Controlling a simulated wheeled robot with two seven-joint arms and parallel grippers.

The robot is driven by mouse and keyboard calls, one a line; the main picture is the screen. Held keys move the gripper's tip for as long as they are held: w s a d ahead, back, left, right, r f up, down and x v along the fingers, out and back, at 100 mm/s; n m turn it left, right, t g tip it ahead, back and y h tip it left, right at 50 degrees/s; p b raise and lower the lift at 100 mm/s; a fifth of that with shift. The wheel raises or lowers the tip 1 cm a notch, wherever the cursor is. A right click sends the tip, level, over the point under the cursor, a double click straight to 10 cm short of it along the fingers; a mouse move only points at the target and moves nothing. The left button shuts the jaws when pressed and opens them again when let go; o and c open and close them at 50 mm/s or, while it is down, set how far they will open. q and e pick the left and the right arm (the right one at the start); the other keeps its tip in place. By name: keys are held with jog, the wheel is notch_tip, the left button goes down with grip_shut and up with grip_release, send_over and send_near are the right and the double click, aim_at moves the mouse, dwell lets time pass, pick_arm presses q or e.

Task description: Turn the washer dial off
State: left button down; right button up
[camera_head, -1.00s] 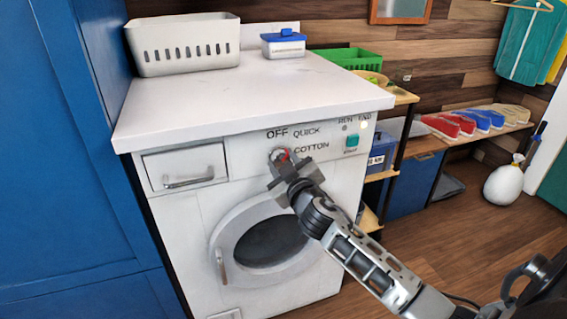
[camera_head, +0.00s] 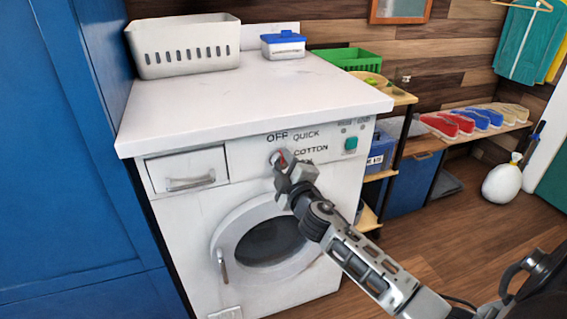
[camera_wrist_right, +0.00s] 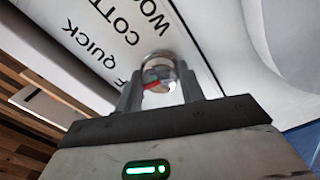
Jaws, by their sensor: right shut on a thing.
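The washer (camera_head: 185,215) is white, with a dial (camera_head: 279,157) on its front panel below the OFF and QUICK labels. COTTON stands to its right. My right gripper (camera_head: 284,160) is at the dial, its fingers shut on it from either side. In the right wrist view, the round dial (camera_wrist_right: 161,70) with a red mark sits between the fingertips of my right gripper (camera_wrist_right: 159,84). I cannot tell exactly which label the red mark points at. My gripper partly hides the panel and dial. My left gripper is not in view.
The washer door (camera_head: 264,245) and the drawer (camera_head: 188,170) are closed. A green button (camera_head: 351,144) is at the panel's right. A white basket (camera_head: 185,48) and a blue-lidded box (camera_head: 284,45) stand on top. A blue cabinet (camera_head: 60,150) is close on the left.

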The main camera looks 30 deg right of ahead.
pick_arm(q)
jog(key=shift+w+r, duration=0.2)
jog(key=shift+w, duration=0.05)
pick_arm(e)
jog(key=shift+n, duration=0.9)
jog(key=o, duration=1)
jog(key=shift+c, duration=0.2)
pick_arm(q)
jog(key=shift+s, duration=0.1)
pick_arm(e)
jog(key=v, duration=1.6)
